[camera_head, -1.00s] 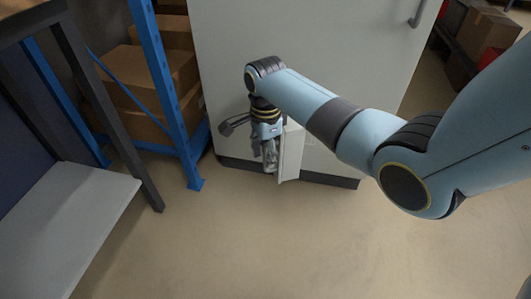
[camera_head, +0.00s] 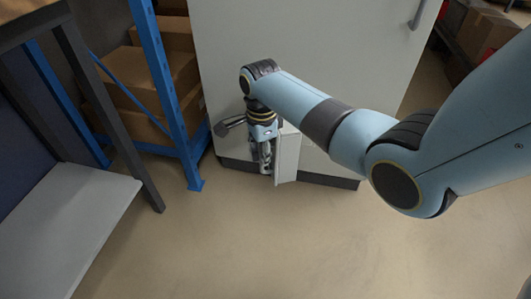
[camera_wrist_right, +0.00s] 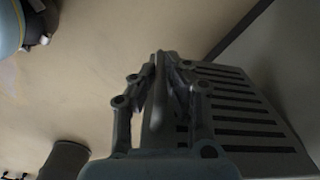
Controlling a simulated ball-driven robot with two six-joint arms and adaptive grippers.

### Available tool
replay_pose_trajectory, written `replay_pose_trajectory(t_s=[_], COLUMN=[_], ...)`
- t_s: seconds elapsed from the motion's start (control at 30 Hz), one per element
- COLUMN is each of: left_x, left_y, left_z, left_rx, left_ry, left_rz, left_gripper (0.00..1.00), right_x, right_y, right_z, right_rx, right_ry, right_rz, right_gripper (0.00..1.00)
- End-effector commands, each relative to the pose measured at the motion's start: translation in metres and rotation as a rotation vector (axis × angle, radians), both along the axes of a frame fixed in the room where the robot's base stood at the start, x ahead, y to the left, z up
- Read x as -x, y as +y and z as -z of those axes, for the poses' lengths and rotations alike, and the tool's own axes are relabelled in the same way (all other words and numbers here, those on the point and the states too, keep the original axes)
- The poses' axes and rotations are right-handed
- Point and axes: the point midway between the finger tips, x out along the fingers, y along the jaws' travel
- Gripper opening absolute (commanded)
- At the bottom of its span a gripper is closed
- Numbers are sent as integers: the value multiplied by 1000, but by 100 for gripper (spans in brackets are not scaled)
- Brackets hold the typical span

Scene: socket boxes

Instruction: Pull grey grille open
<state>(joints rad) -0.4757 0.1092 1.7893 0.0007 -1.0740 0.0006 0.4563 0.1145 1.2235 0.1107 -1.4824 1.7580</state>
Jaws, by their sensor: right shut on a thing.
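The grey grille (camera_head: 288,157) stands out from the low front of a pale cabinet (camera_head: 300,60), swung partly open. In the right wrist view the slotted grille (camera_wrist_right: 240,108) shows several dark slots, with its edge between my fingers. My right gripper (camera_head: 266,168) points down at the grille's left edge. In the right wrist view, my right gripper (camera_wrist_right: 160,75) is shut on that edge. The hinge and the opening behind the grille are hidden. My left gripper is not in view.
A blue rack (camera_head: 165,95) with cardboard boxes (camera_head: 150,75) stands left of the cabinet. A grey shelf (camera_head: 75,215) with dark legs is at the far left. The floor (camera_head: 270,240) in front is clear. Dark shelving with boxes (camera_head: 490,45) is at the back right.

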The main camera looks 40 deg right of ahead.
Motion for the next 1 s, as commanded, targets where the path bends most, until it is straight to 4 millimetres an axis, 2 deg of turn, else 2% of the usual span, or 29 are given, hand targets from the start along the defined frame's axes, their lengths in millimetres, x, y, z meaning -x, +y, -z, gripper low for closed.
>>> replay_pose_trajectory(t_s=[0.23, 0.4, 0.7, 1.0], left_x=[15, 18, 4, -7], left_y=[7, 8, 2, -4], left_z=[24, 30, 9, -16], left_rx=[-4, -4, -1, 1], left_ry=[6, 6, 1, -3], left_rz=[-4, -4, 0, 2], left_gripper=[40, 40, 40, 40], right_x=[-20, -38, -68, -85], right_y=[23, 39, 57, 64], right_z=[-4, -1, 1, 0], right_rx=[-2, -1, 0, 0], right_ry=[-3, -2, -1, -2], right_rz=[160, 298, 508, 500], right_gripper=[0, 0, 0, 0])
